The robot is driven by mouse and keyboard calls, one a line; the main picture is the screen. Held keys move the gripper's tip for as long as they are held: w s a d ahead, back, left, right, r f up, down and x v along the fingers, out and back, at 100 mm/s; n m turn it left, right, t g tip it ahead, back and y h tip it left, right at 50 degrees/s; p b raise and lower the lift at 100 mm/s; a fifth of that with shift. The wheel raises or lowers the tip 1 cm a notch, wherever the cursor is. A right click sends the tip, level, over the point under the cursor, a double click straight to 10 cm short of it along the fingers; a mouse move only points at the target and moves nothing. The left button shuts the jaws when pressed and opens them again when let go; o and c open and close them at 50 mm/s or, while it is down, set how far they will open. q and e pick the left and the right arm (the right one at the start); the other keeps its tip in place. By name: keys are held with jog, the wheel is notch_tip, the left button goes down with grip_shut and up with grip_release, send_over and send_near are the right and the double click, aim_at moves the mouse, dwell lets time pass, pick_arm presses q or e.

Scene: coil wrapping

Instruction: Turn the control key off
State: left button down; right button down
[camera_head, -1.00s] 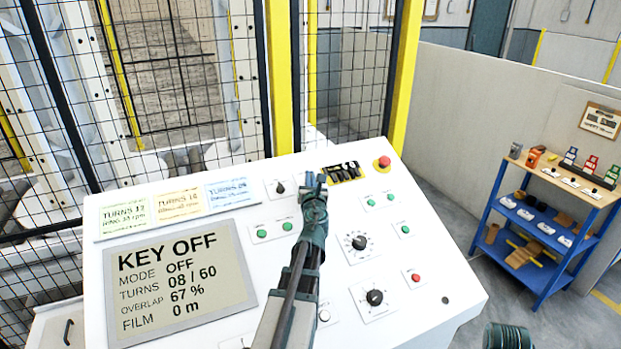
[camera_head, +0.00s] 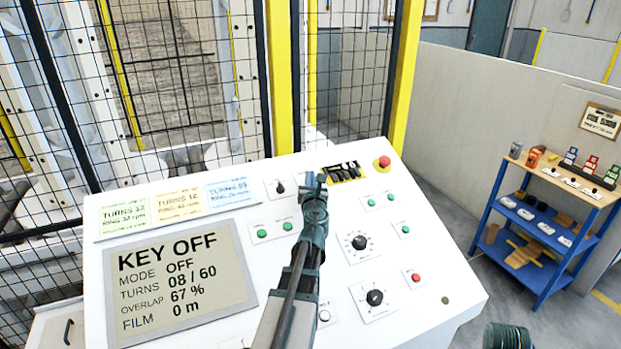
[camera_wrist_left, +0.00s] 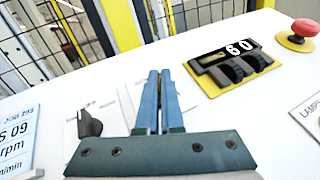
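The white control console (camera_head: 225,325) fills the middle of the head view. Its display (camera_head: 180,280) reads KEY OFF and MODE OFF. My left gripper (camera_head: 313,178) is over the console's upper part, between a black selector knob (camera_head: 280,187) and the black thumbwheel counter (camera_head: 343,172). The knob (camera_wrist_left: 89,124) stands apart, left of the fingers; the counter (camera_wrist_left: 232,66), showing 60, is at right. No key is clearly visible. My right gripper is out of view.
A red emergency button (camera_head: 383,162) sits at the console's upper right. Green buttons (camera_head: 288,226) and two dials (camera_head: 375,297) lie around my left arm. A wire-mesh fence (camera_head: 180,80) stands behind. A blue shelf (camera_head: 545,225) is at right, beyond clear floor.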

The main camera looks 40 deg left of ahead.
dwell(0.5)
pick_arm(q)
jog(key=n+g+y, duration=0.2)
jog(key=n, duration=0.1)
jog(key=shift+w+g+y+b, duration=0.15)
jog(key=shift+g+y+b, duration=0.15)
jog(key=shift+g+y, duration=0.1)
jog(key=shift+s+n+g+y, duration=0.2)
jog(key=shift+n+g+y, duration=0.6)
jog(key=shift+n+g, duration=0.55)
jog(key=c, duration=1.1)
grip_release()
jog(key=shift+o, duration=0.2)
jog(key=v, duration=1.3)
jog(key=shift+s+d, duration=0.25)
jog(key=shift+s, duration=0.05)
